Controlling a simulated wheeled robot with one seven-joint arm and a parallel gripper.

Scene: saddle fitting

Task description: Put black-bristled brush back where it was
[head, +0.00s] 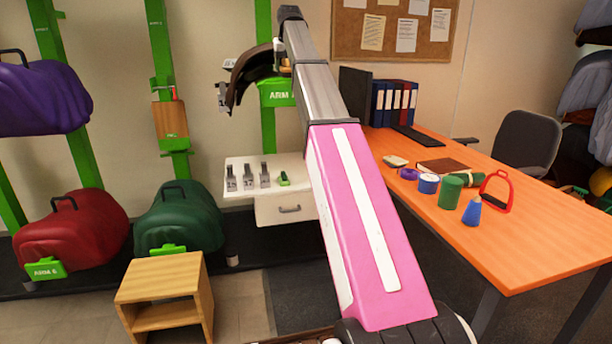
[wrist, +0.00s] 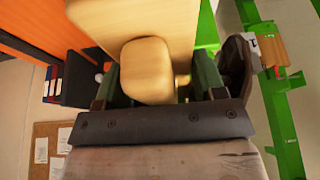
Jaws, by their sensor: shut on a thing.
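My gripper (wrist: 152,82) is shut on a pale wooden piece, which I take for the brush (wrist: 150,62); its green pads flank the wood. No black bristles show. A larger pale wooden surface (wrist: 125,18) lies behind it; I cannot tell whether it is part of the brush. In the head view my arm reaches up and back, with my gripper (head: 279,50) small and partly hidden beside the brown saddle (head: 243,78) at the green ARM A stand (head: 276,94). A small tan bit (head: 285,68) shows under it.
A white drawer unit (head: 276,209) with metal clips and a green item stands below. A wooden stool (head: 160,277) is in front. The orange desk (head: 520,240) at right holds a stirrup, jars and binders. Red (head: 75,235) and green (head: 180,218) covered saddles sit at left.

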